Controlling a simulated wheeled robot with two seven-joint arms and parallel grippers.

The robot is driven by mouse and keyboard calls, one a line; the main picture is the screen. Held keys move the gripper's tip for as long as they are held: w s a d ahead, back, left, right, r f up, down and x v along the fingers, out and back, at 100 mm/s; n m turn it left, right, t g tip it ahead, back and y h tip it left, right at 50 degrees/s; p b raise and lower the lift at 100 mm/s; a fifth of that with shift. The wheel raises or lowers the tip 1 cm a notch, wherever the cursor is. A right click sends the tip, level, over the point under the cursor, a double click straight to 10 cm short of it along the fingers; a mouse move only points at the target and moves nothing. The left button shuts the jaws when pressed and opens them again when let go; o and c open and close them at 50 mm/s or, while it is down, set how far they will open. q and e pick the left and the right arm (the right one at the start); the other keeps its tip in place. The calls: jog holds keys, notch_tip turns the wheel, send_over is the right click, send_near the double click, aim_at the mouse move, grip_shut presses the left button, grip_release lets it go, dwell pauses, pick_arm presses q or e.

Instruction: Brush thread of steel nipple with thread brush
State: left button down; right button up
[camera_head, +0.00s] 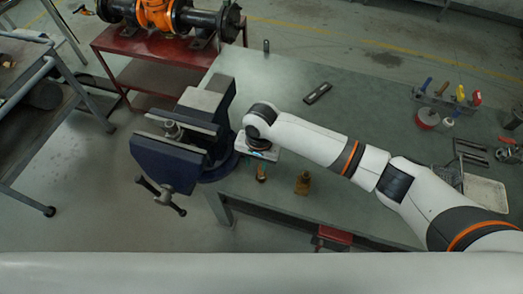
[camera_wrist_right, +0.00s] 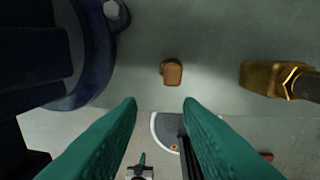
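The steel nipple (camera_head: 172,130) stands upright in the jaws of the blue bench vise (camera_head: 165,165). My right gripper (camera_wrist_right: 160,103) is open, its two green fingers apart with nothing between them. In the head view it hangs over the bench edge, just right of the vise, its fingers hidden under the wrist. A small brown-tipped item (camera_head: 261,172) stands near it; a brown, wooden-looking piece (camera_wrist_right: 171,72) shows just beyond the fingertips in the wrist view. It may be the thread brush's handle; bristles are not visible. My left gripper is out of view.
The vise base (camera_wrist_right: 95,60) is close on the left. A dark flat tool (camera_head: 318,93) lies on the green bench (camera_head: 370,100). A tool holder (camera_head: 440,98) stands at the right.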

jog(key=shift+w+d+r+m+h, duration=0.4)
jog(key=shift+w+d+r+m, duration=0.1)
jog(key=shift+w+d, duration=0.3)
jog(key=shift+f, duration=0.1)
notch_tip(320, 180, down, 4)
jog(key=b, duration=0.6)
jog(key=shift+a+f, duration=0.1)
jog(key=shift+f, duration=0.1)
jog(key=shift+f+p, duration=0.25)
jog(key=shift+p, duration=0.1)
jog(key=shift+f, duration=0.9)
jog(key=shift+p, duration=0.45)
